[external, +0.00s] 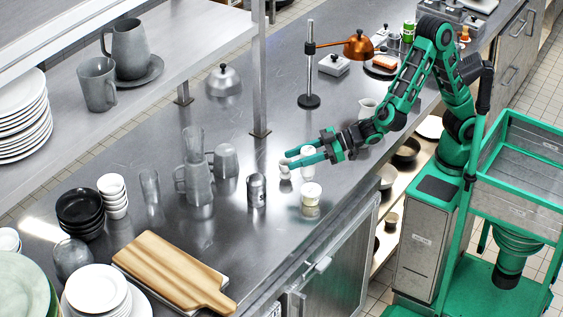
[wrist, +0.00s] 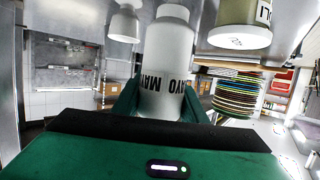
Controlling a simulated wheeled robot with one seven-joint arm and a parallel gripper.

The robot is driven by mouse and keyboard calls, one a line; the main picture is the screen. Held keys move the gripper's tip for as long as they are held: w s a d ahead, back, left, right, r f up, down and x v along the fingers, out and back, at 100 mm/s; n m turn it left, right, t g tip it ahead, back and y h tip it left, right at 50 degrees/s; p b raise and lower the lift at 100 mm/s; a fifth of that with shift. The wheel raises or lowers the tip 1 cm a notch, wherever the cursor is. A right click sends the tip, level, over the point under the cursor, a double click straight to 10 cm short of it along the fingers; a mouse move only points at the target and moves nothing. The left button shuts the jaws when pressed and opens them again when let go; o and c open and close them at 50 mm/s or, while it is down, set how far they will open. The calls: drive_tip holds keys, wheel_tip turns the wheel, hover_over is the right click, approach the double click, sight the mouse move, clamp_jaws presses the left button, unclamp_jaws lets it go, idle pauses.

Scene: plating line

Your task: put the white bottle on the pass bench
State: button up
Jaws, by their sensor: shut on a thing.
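My gripper (external: 287,161) is over the long steel bench (external: 235,130), its green fingers pointing left. It is shut on a white bottle (wrist: 172,60), which stands between the fingers in the wrist view with its MAYO lettering upside down. In the external view the bottle (external: 285,173) is small and partly hidden by the fingers. I cannot tell whether its base touches the bench. No mark shows whether this bench is the pass bench.
A pale jar (external: 311,194) and another white container (external: 307,153) stand close on either side of my gripper. A grey canister (external: 256,190) and grey mugs (external: 224,161) stand to the left. A shelf post (external: 259,70) rises behind. Bare steel lies between the post and my gripper.

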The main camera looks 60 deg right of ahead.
drive_tip(key=shift+f, duration=0.15)
drive_tip(key=o, duration=0.7)
drive_tip(key=shift+o, duration=0.2)
drive_tip(key=shift+s+d+r, duration=0.1)
drive_tip(key=shift+r, duration=0.1)
drive_tip(key=shift+o, duration=0.4)
drive_tip(key=v, duration=1.1)
drive_tip(key=shift+s+d, duration=0.2)
drive_tip(key=shift+d, duration=0.05)
